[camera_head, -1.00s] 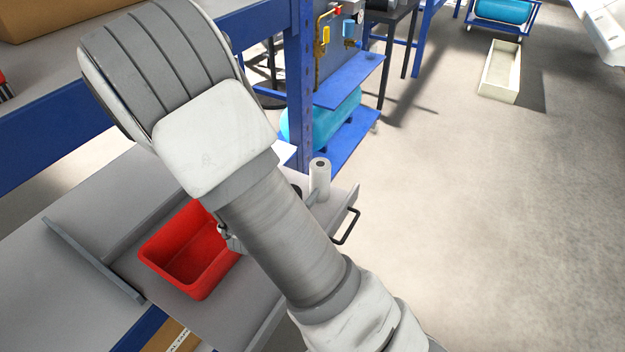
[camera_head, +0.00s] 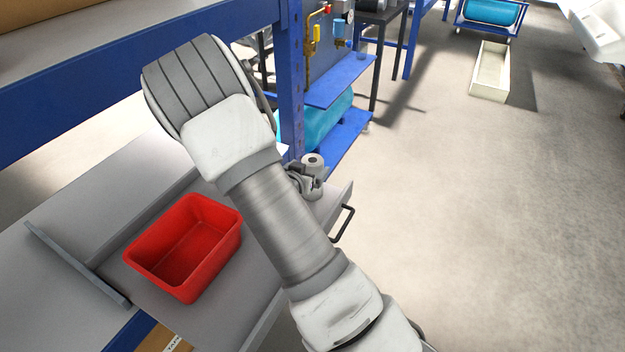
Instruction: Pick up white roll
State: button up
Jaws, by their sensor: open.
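The white roll (camera_head: 313,161) stands upright near the far right corner of the grey work surface (camera_head: 262,308). Its top with a dark centre hole shows. Much of its side is hidden by my gripper (camera_head: 311,182), which is right at the roll, low on its side. The fingers are small and partly covered by my arm, so I cannot tell whether they touch the roll or stand on both sides of it. My gripper is open.
A red bin (camera_head: 222,250) stands on the surface to the left of my arm. A black handle (camera_head: 346,222) sticks out at the right edge. A blue shelf frame (camera_head: 290,85) rises behind the roll.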

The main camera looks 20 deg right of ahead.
jog(key=b+x, duration=0.1)
jog(key=x, duration=0.3)
jog(key=shift+w+d+r, duration=0.1)
jog(key=c, duration=1.3)
